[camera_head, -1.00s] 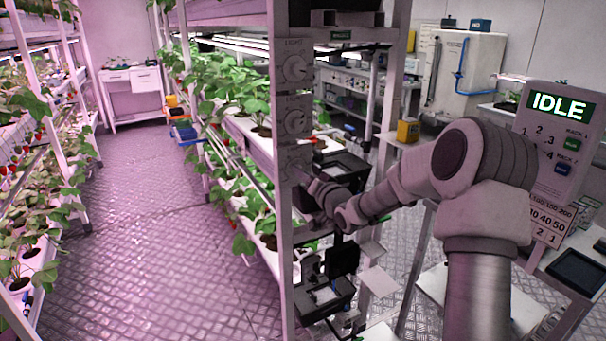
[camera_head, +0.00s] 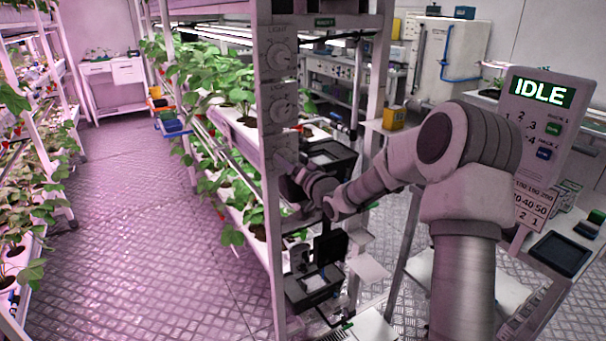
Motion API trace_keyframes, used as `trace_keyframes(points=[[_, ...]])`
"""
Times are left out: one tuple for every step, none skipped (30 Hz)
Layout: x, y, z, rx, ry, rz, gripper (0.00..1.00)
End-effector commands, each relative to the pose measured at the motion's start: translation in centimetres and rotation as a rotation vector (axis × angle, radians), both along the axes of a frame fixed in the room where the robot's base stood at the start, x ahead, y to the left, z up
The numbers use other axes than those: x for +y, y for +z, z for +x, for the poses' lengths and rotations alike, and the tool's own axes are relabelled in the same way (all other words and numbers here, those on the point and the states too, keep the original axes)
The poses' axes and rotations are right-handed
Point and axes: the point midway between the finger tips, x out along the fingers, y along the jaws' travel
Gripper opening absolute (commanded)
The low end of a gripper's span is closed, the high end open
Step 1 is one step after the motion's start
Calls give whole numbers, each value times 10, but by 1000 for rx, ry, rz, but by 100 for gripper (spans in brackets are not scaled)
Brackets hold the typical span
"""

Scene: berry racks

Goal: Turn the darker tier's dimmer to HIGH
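The rack post (camera_head: 267,203) carries a column of round light dimmers. The upper dimmer (camera_head: 281,56) and the middle dimmer (camera_head: 283,109) each sit under a "LIGHT" label. A lower dimmer (camera_head: 286,147) shows just above my gripper (camera_head: 281,160), partly covered. I cannot read any dimmer's setting. My gripper is small and dark against the post, at or near the lower dimmer; whether it touches it I cannot tell. Its fingers are too small to judge open or shut. The upper tier (camera_head: 212,103) and lower tier (camera_head: 215,187) hold plants; which is darker is unclear.
A control panel (camera_head: 540,125) with an "IDLE" screen stands at the right, beside my arm. Dark equipment boxes (camera_head: 313,283) hang right of the post, close under my wrist. Another plant rack (camera_head: 68,120) stands at the left. The aisle floor (camera_head: 140,220) between the racks is clear.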

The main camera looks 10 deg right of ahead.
Motion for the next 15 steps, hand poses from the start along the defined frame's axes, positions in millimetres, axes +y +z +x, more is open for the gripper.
trace_keyframes(points=[[-3, 1, -5, -1, -1, -1, 67], [-4, 1, -8, 0, -2, -1, 67], [-5, 1, -14, 1, -2, -2, 67], [-7, 1, -18, 1, -2, -1, 67], [-8, 2, -24, 1, -2, -1, 67], [-11, 2, -31, 1, -2, -3, 67], [-13, 2, -37, 1, -2, -2, 67], [-15, 3, -44, 0, -3, -2, 67], [-18, 2, -52, 2, -3, -2, 67], [-20, 3, -58, 1, -3, -1, 67], [-22, 3, -65, 0, -3, -2, 67], [-25, 3, -73, 1, -4, -3, 67], [-27, 4, -80, 0, -3, -2, 67], [-29, 4, -87, 1, -5, -3, 67], [-32, 4, -96, 1, -4, -3, 67]])
